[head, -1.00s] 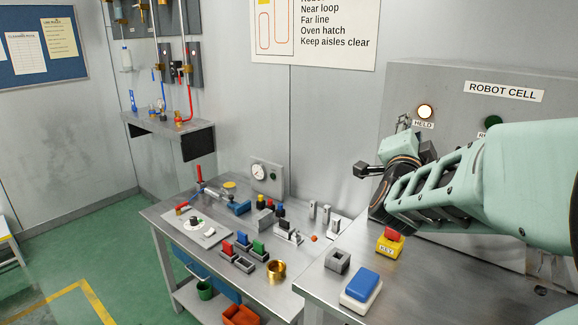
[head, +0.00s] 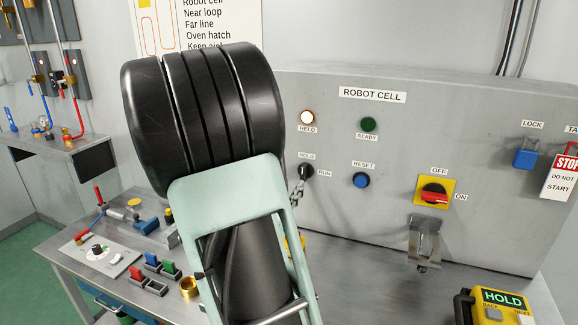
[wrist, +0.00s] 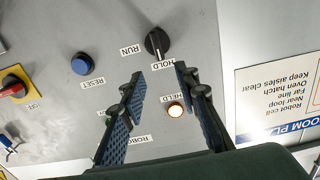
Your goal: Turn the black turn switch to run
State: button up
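The black turn switch (head: 306,171) is on the grey robot cell panel, with HOLD above it and RUN to its right in the head view. In the wrist view, which looks upside down, the switch (wrist: 157,42) lies just beyond my fingertips. Its pale mark appears to point toward the HOLD label. My gripper (wrist: 160,77) is open and empty, its two fingers apart on either side of the line to the switch. No contact with the switch shows. In the head view my arm hides most of the gripper.
Near the switch are the lit HELD lamp (head: 307,118), green READY lamp (head: 368,124) and blue RESET button (head: 361,180). A red-and-yellow OFF/ON switch (head: 434,193) is farther right, with a metal hasp (head: 423,243) below. A side table (head: 75,256) holds small parts at left.

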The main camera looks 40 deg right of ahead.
aim_at(302, 169)
jog(key=p+x, duration=0.1)
jog(key=x, duration=0.9)
jog(key=shift+d, duration=0.1)
jog(key=shift+c, duration=0.4)
grip_shut()
